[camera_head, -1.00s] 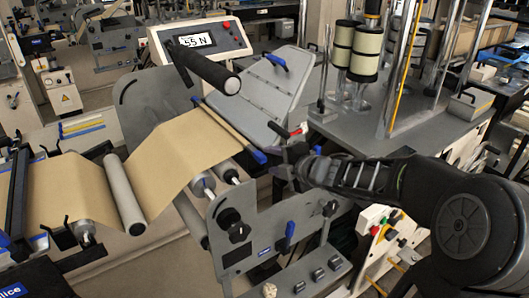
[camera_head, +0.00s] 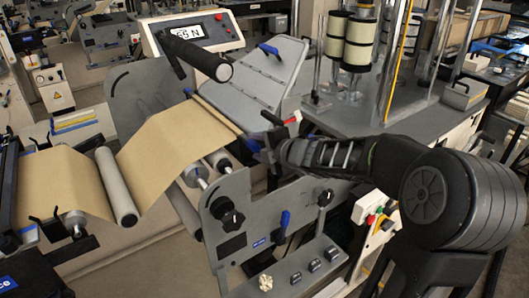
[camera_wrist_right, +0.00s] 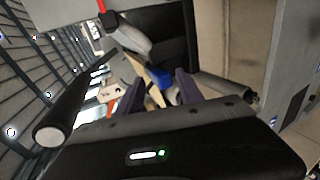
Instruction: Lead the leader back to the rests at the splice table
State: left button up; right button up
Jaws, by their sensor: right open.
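The leader (camera_head: 185,145) is a brown kraft web. It runs from the left over a grey roller (camera_head: 115,187) and up to a thin bar (camera_head: 216,114) at its far edge. The bar has a blue end (camera_head: 249,144) on the right. My right gripper (camera_head: 268,143) is beside this blue end. In the right wrist view its two purple fingers (camera_wrist_right: 158,92) are apart, with a blue part (camera_wrist_right: 158,77) just beyond and between them. I cannot tell whether they touch it. The splice table (camera_head: 30,283) shows only partly at the lower left. My left gripper is out of view.
A black roller handle (camera_head: 198,56) sticks out above the web. A grey tilted plate (camera_head: 255,80) lies behind the bar. The grey side plate (camera_head: 235,225) with knobs and blue levers stands below my right gripper. Upright spools (camera_head: 358,45) stand at the back right.

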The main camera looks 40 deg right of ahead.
jog(key=shift+b+x, duration=0.3)
jog(key=shift+x, duration=1.1)
jog(key=c, duration=0.9)
jog(key=shift+f, duration=0.1)
grip_shut()
jog(key=shift+s+f, duration=0.1)
